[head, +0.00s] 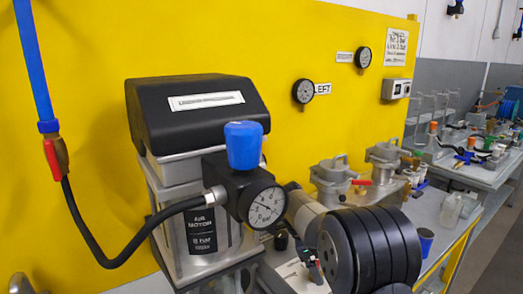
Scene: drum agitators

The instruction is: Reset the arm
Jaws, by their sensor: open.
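No part of my gripper can be made out in the head view. A black hose (110,262) runs from the regulator to a red valve handle (52,160) under a blue pipe (35,65).
A yellow panel (75,50) carries two gauges, one beside a sign ending in "EFT". A cluttered bench (470,170) stands at far right.

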